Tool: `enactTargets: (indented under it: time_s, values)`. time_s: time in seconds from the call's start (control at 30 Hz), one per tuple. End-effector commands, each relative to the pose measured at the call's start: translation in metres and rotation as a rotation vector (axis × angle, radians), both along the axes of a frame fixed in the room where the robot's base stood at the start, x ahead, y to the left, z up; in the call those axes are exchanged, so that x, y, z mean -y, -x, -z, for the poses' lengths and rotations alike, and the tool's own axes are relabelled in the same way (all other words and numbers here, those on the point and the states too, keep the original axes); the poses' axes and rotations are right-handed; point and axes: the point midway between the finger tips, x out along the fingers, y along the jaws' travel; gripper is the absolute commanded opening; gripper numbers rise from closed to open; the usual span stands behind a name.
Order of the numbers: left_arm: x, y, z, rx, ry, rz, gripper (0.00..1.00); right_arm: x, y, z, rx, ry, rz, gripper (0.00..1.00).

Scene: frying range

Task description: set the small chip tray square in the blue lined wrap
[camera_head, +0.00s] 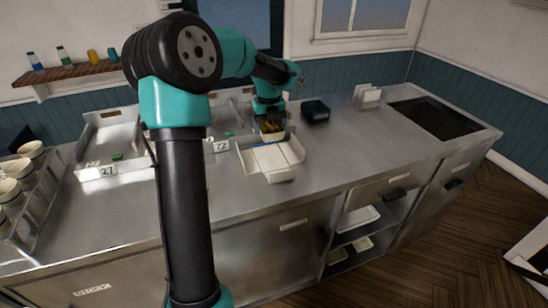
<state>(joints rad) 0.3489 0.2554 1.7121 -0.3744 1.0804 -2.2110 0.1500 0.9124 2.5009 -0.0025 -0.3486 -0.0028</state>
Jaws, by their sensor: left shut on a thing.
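My left gripper (270,116) is shut on the small chip tray (272,135), which holds yellow-brown chips. The gripper points down with the tray beneath it, just behind the wrap. I cannot tell whether the tray touches anything below it. The white wrap (273,160) lies open on the steel counter, with raised side flaps and a short blue mark near its back left. The tray hides part of the wrap's back edge. My right gripper is not in view.
A dark box (315,110) stands right of the tray. Number cards "72" (221,146) and "27" (107,171) stand to the left. A rack of cups (16,180) is at far left.

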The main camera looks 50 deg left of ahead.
Motion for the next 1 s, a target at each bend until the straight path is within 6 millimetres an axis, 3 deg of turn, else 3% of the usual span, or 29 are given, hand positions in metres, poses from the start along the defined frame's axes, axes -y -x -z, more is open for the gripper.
enactTargets:
  time_s: [0.23,0.6,1.0]
  values:
    - [0.000,0.000,0.010,-0.001,0.000,-0.001,0.52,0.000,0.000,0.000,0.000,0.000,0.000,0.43]
    - [0.000,0.000,0.061,0.000,0.000,-0.002,0.52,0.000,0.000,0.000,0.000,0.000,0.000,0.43]
    - [0.001,0.000,0.067,-0.001,0.000,-0.002,0.52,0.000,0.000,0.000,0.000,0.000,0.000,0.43]
